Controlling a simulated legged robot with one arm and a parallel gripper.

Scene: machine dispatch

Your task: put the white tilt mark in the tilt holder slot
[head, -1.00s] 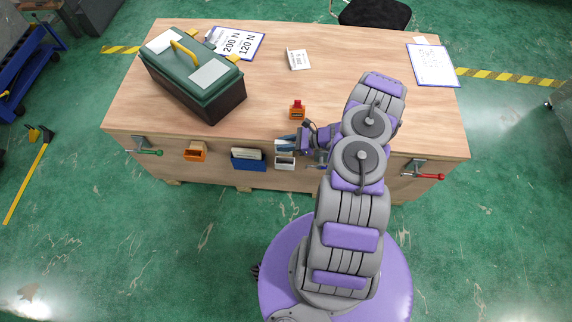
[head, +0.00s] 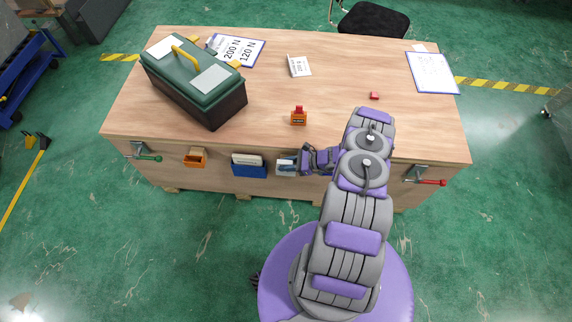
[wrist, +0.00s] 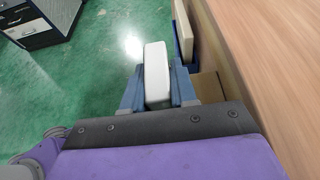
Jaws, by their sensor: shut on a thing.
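The white tilt mark (wrist: 157,70), a rounded white block, is upright between the blue-grey fingers of my gripper (wrist: 157,88) in the wrist view. My gripper is shut on it. In the head view my gripper (head: 289,164) is at the crate's front face, right of the blue pocket. A small pale holder (head: 284,171) on that face is mostly covered by my gripper; I cannot tell whether the mark is inside it or just over it. Its slot is hidden.
The wooden crate top (head: 220,145) carries a green toolbox (head: 195,80), an orange stamp-like piece (head: 298,117), a small red block (head: 375,95) and paper sheets. A blue pocket (head: 248,170), an orange holder (head: 195,157) and clamps (head: 425,178) are on the front face.

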